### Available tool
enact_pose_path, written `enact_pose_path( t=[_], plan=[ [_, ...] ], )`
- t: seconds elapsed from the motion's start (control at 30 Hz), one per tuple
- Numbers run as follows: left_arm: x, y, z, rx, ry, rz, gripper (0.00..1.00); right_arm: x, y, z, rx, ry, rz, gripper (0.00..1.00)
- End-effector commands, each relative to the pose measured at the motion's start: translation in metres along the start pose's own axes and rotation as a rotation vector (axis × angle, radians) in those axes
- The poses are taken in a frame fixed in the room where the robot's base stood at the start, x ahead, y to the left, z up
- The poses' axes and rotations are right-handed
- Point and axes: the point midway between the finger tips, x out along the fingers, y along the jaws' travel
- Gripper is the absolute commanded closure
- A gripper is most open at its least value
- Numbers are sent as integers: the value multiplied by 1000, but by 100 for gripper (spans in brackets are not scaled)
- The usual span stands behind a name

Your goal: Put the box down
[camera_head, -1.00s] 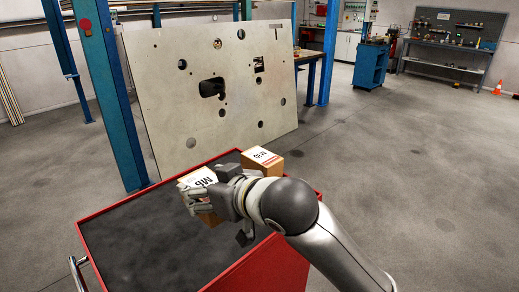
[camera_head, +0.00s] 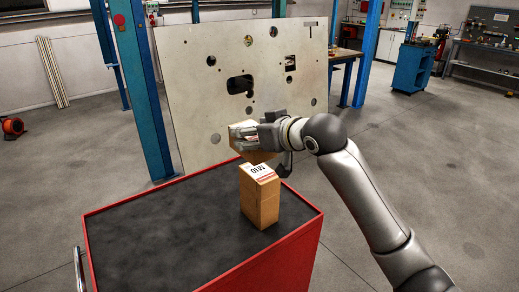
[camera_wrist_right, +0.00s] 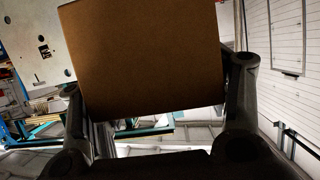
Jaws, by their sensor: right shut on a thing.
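My right gripper (camera_head: 250,137) is shut on a brown cardboard box (camera_head: 264,157), whose upper part is pale. In the head view, the fingers hide much of it. In the right wrist view, the box (camera_wrist_right: 140,55) fills the space between my two fingers (camera_wrist_right: 156,110), showing a plain brown face. The held box is in the air, beyond and above a second box (camera_head: 262,205). My left gripper is not in view.
The cart's left and middle top is bare. A large pale plate with holes (camera_head: 190,80) stands close behind the cart, beside a blue post (camera_head: 140,100). A blue cabinet (camera_head: 412,68) and a workbench (camera_head: 485,60) are far off at the right.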

Motion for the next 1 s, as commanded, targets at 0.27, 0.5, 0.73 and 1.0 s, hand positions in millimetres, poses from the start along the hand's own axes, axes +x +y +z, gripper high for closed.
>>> enact_pose_path(
  t=[0.27,0.5,0.73,1.0],
  plan=[
    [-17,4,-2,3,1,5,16,35,28,29,0,2,0,72],
    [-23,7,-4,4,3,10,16,50,40,42,0,1,1,72],
    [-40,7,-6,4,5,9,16,59,39,67,0,4,-1,72],
    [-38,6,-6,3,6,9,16,61,39,70,-2,6,0,72]
  ],
)
